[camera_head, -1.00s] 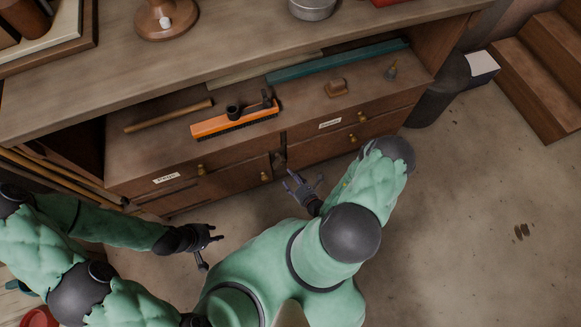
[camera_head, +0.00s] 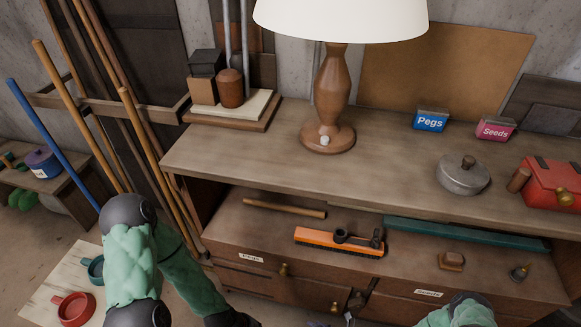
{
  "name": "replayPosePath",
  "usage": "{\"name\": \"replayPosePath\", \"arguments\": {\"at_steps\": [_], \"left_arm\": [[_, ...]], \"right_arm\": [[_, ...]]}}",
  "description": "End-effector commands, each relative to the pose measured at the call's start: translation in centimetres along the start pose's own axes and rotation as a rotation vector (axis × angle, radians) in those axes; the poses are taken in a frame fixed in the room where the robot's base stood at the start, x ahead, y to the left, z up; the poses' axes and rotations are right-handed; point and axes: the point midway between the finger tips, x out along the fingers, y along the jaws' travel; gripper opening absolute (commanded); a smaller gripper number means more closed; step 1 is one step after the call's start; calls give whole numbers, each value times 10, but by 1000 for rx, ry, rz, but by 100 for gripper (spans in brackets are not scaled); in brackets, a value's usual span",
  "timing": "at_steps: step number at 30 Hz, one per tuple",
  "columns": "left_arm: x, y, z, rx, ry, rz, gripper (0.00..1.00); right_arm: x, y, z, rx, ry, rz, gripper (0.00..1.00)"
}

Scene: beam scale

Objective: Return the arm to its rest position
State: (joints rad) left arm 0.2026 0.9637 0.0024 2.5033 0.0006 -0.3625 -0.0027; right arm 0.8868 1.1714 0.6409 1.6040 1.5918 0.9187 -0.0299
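My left arm comes down at the left in the head view. Its dark wrist and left gripper (camera_head: 235,319) are at the bottom edge, below the drawer fronts, and the fingers are cut off. My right arm shows only as a green link at the bottom right. Of my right gripper (camera_head: 333,321), only what look like two separated fingertips show at the bottom edge, in front of the drawers, with nothing visible between them. The rest of it is out of the picture.
The wooden workbench (camera_head: 235,157) carries a lamp (camera_head: 335,95), a lidded metal pot (camera_head: 463,177), and a red box (camera_head: 553,187). An orange brush (camera_head: 335,242) lies on the lower shelf. Long poles lean at the left. Two mugs, one red (camera_head: 73,309), stand on a board near my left arm.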

Motion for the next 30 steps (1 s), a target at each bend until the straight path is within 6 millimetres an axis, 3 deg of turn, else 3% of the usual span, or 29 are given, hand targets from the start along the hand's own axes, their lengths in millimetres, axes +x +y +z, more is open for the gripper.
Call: {"name": "replayPosePath", "arguments": {"at_steps": [1, 3, 6, 9, 14, 18, 24, 30], "left_arm": [[-2, 1, 0, 0, 0, 0, 37], [-3, 1, 0, 0, 0, 0, 37], [-5, 2, 0, 0, 0, 0, 37], [-7, 2, 0, 0, 0, 0, 37], [-10, 4, 0, 0, 0, 0, 37], [-13, 5, 0, 0, 0, 0, 37], [-16, 6, 1, 0, 0, 0, 37], [-17, 6, 1, 0, 0, 0, 37]], "right_arm": [[0, 25, 0, -82, 81, 107, 65], [-5, 56, -6, -202, 193, 243, 65], [-22, 88, -17, -396, 349, 419, 65], [-45, 106, -26, -616, 492, 571, 65], [-79, 106, -28, -1018, 685, 760, 65], [-94, 91, -8, -1411, 793, 863, 65], [-85, 79, 40, -1918, 819, 901, 65], [-72, 82, 69, -2165, 780, 882, 65]]}}
